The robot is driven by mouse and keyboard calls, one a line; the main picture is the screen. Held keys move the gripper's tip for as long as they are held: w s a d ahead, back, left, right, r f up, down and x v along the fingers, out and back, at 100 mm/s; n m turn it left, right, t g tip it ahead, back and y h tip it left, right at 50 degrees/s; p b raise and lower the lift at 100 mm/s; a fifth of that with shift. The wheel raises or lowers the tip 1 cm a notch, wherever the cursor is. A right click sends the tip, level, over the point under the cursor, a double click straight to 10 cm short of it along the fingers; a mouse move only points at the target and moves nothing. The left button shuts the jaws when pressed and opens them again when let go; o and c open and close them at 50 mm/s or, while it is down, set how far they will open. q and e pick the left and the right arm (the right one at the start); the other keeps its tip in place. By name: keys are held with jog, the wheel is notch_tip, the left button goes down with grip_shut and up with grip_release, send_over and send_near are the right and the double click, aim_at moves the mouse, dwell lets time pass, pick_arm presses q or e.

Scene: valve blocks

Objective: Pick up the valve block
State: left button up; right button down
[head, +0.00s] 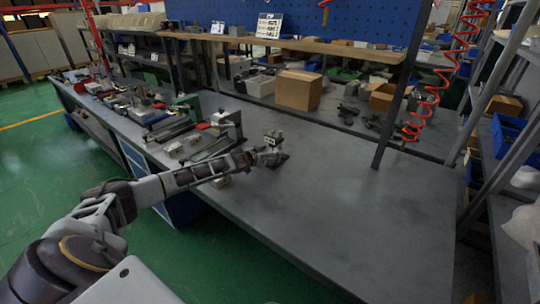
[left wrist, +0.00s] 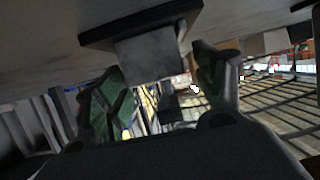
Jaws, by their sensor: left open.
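The valve block is a small grey block (left wrist: 150,58) on a dark flat base (left wrist: 140,22), seen upside down in the left wrist view. In the head view the grey block (head: 273,139) stands on the workbench just beyond the end of my left arm. My left gripper (left wrist: 160,92) is open, with one finger to each side of the block. Gaps show between the fingers and the block, and I cannot tell whether either touches it. In the head view the left gripper (head: 266,156) is small and partly merges with the block. My right gripper is not in view.
The grey workbench (head: 350,215) is clear to the right and in front. Vises and metal parts (head: 195,140) crowd its left part. A cardboard box (head: 298,90) stands behind. A dark post (head: 395,100) rises at the back right.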

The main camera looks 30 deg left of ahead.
pick_arm(q)
jog(key=shift+c, duration=0.2)
jog(key=c, duration=1.4)
jog(key=shift+o, duration=0.2)
jog(key=shift+s, duration=0.1)
